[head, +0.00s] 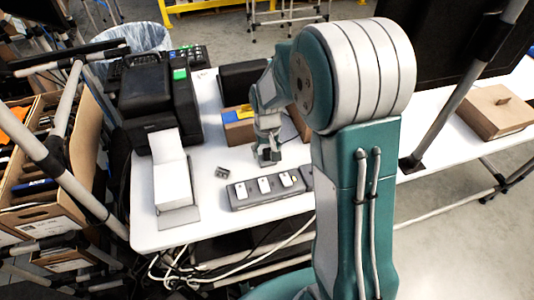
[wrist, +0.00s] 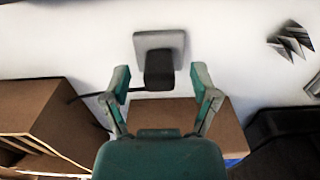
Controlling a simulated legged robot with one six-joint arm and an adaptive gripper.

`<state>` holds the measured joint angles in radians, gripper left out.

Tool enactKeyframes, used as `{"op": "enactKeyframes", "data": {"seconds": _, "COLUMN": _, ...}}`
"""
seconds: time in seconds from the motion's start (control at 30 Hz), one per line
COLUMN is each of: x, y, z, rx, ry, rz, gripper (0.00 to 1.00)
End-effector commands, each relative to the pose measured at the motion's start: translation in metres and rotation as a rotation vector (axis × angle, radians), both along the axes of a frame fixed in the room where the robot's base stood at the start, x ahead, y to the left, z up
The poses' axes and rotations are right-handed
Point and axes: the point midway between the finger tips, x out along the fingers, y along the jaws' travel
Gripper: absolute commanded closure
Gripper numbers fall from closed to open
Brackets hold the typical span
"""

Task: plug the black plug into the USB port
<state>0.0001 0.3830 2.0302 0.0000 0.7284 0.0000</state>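In the wrist view a black plug (wrist: 159,72) with a dark cable running left sits against a grey square block (wrist: 150,40) on the white table. My gripper (wrist: 160,78) is open, with one finger on each side of the plug and visible gaps between. In the head view my gripper (head: 268,153) is low over the table, and the plug is hard to make out there. A grey strip (head: 240,203) with white-faced units lies in front of it, partly hidden by my arm. I cannot tell which opening is the USB port.
Cardboard boxes (wrist: 180,112) stand close to my gripper. A small grey finned object (head: 222,172) lies left of it. A black printer (head: 160,100) and a white box (head: 172,180) stand on the left of the table (head: 206,225).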

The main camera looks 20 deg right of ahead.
Motion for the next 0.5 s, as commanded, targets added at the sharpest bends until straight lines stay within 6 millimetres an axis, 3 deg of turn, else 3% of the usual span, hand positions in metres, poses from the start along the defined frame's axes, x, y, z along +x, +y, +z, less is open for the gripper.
{"op": "enactKeyframes", "data": {"seconds": 0.03, "x": 0.0001, "y": 0.0, "z": 0.0002, "rx": 0.0, "ry": 0.0, "rz": 0.0, "gripper": 0.45}}
{"op": "enactKeyframes", "data": {"seconds": 0.13, "x": 0.0001, "y": 0.0, "z": 0.0002, "rx": 0.0, "ry": 0.0, "rz": 0.0, "gripper": 0.9}}
{"op": "enactKeyframes", "data": {"seconds": 0.17, "x": 0.0001, "y": 0.0, "z": 0.0002, "rx": 0.0, "ry": 0.0, "rz": 0.0, "gripper": 0.95}}
{"op": "enactKeyframes", "data": {"seconds": 0.5, "x": 0.0, "y": 0.0001, "z": -0.0003, "rx": 0.0, "ry": 0.001, "rz": 0.0, "gripper": 0.97}}
